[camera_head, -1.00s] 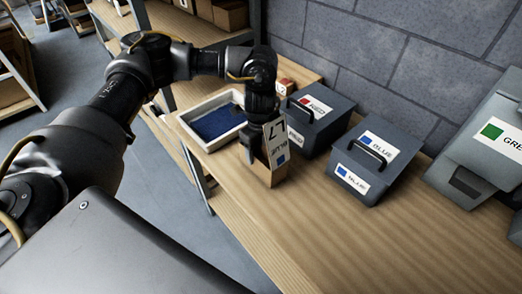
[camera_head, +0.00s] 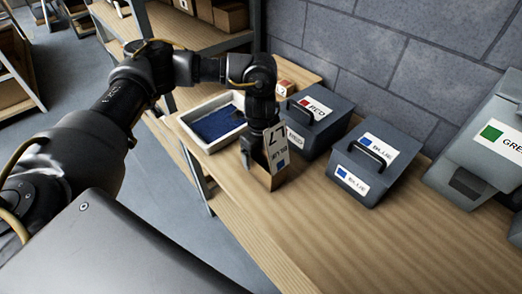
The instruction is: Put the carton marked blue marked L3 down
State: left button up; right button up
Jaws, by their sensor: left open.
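The carton (camera_head: 264,178) is an open brown box with a white panel marked in black and a blue square. It stands on the wooden bench at the near-left edge, left of the grey boxes. The panel's lettering is tilted and hard to read surely. My left gripper (camera_head: 258,146) points down at the top of the carton with its fingers open. One finger shows on the left of the carton, and the other is partly hidden by the panel. My right gripper is out of view.
A white tray with a blue bottom (camera_head: 190,126) lies behind the carton. Grey lidded boxes marked red (camera_head: 325,135), blue (camera_head: 352,165) and green (camera_head: 455,180) stand along the wall. A small red-marked block (camera_head: 284,88) is behind. The front bench top (camera_head: 340,235) is clear.

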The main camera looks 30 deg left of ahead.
pick_arm(q)
notch_tip(320, 180, up, 12)
jog(key=b, duration=0.1)
jog(key=shift+r+b, duration=0.15)
jog(key=shift+b, duration=0.2)
dwell(0.4)
